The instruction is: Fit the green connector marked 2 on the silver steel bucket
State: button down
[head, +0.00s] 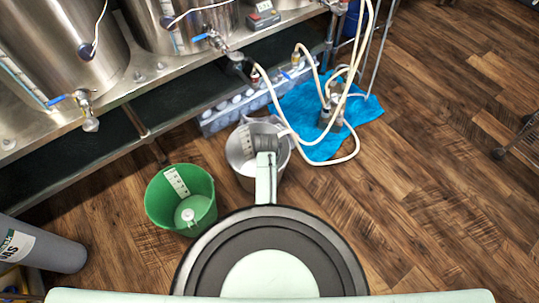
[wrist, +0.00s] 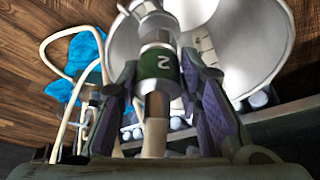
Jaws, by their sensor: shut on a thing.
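The green connector marked 2 (wrist: 163,66) is a metal fitting with a green band, and a pale hose runs from its lower end in the wrist view. My gripper (wrist: 160,78) is shut on it, with a purple-padded finger on each side. The silver steel bucket (wrist: 245,45) lies behind the connector and to its right. In the head view the bucket (head: 238,152) stands on the floor, with my arm over it hiding part of its mouth. I cannot tell whether the connector touches the bucket. My fingers are hidden in the head view.
A green bucket (head: 160,205) stands left of the steel one. A blue cloth (head: 345,108) lies to the right, with a pump (head: 330,118) and pale hoses (head: 352,150). A crate of bottles (head: 212,122) sits behind, under the steel rack.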

jog(key=shift+f+b, duration=0.4)
jog(key=shift+f, duration=0.45)
jog(key=c, duration=1.1)
grip_release()
jog(key=shift+o, duration=0.2)
